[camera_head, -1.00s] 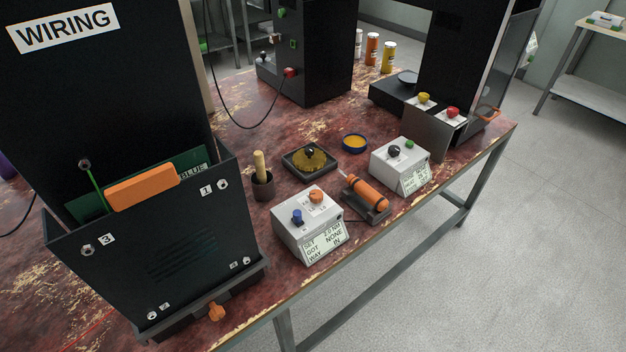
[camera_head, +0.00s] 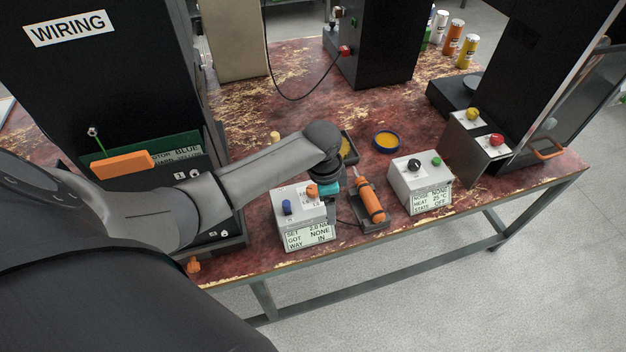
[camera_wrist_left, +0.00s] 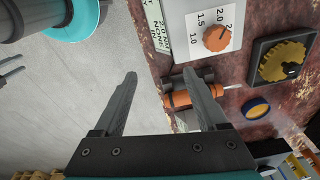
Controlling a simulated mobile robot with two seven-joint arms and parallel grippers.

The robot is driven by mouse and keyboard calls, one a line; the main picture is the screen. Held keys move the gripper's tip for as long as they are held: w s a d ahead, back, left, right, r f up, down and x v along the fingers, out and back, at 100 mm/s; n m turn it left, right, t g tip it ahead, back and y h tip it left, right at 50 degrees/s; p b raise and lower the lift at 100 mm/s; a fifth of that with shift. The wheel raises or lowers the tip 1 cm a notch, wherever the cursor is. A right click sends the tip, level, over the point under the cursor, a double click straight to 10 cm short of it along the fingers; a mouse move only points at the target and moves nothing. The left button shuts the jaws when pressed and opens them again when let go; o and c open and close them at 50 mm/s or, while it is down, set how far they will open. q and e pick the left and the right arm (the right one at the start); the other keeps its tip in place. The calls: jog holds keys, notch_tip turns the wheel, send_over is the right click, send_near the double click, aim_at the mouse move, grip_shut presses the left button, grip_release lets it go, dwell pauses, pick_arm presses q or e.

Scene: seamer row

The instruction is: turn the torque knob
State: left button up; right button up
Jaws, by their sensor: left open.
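The torque knob (camera_head: 312,191) is orange and sits on top of a pale control box (camera_head: 292,221), right of a blue knob (camera_head: 287,207). The box's display reads SET 2.0 NM. The orange knob also shows in the left wrist view (camera_wrist_left: 216,38), on a white dial marked 1.0, 1.5, 2.0. My left arm reaches over the bench. My left gripper (camera_wrist_left: 159,73) is open and empty, its fingers apart and clear of the knob. In the head view the teal wrist end is just right of the knob and the fingers are hard to make out.
An orange screwdriver (camera_head: 369,201) lies in a dark holder just right of the box. A second pale box (camera_head: 420,182) stands further right. A blue-rimmed dish (camera_head: 387,141) sits behind. The black WIRING cabinet (camera_head: 100,80) stands at left. The bench's front edge is close.

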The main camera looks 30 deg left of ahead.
pick_arm(q)
notch_tip(320, 180, up, 10)
jog(key=r+m+g, duration=0.1)
jog(key=m, duration=0.1)
send_over(313, 189)
jog(key=shift+y, duration=0.4)
notch_tip(313, 189, down, 15)
jog(key=shift+f+b, duration=0.2)
jog(key=shift+b, duration=1)
grip_shut()
